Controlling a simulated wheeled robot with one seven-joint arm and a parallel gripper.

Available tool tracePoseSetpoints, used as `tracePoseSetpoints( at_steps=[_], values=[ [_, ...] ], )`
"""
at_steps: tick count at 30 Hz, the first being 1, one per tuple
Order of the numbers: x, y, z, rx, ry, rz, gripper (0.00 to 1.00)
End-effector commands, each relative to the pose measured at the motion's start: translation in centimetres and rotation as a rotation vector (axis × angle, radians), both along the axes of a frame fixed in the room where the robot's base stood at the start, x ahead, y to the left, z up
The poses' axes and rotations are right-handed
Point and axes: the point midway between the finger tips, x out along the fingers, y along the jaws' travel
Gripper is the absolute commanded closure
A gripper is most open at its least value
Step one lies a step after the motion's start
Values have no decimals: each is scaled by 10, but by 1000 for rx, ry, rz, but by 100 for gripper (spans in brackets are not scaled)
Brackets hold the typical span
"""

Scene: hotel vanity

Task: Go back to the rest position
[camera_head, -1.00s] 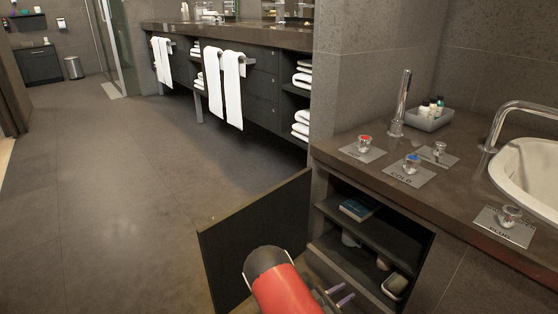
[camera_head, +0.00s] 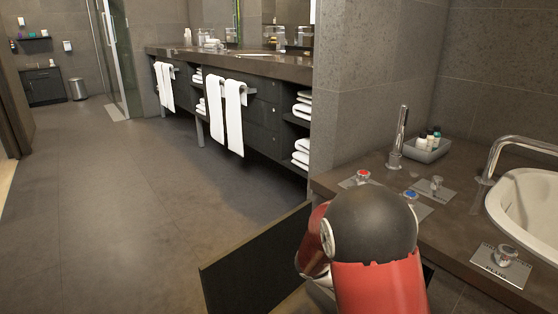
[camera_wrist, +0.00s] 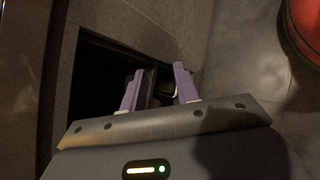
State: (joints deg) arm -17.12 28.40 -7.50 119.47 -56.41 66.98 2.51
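My gripper (camera_wrist: 157,78) shows in the wrist view with its two purple fingers spread apart. No object is held between them. Behind the fingers is the dark opening of the cabinet (camera_wrist: 92,78), with some small items inside that are too dim to name. In the head view the gripper is hidden behind my red and black arm, which stands in front of the cabinet under the counter. The dark cabinet door (camera_head: 250,262) stands open to the left of the arm.
The stone counter (camera_head: 458,215) carries tap handles, a grey tray of small bottles (camera_head: 427,150), a chrome spout (camera_head: 512,142) and a white basin (camera_head: 530,205). A vanity with towels (camera_head: 235,115) stands farther back. The floor (camera_head: 110,200) at left is clear.

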Motion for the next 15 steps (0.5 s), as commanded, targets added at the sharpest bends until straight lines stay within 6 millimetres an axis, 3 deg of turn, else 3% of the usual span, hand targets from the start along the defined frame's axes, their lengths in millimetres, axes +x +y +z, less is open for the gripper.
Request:
tracePoseSetpoints(
  at_steps=[1,3,15],
  values=[
    [-12,0,26,66,-55,-50,69],
    [-30,3,50,156,-123,-118,69],
    [-125,42,167,669,-546,-411,69]
  ],
)
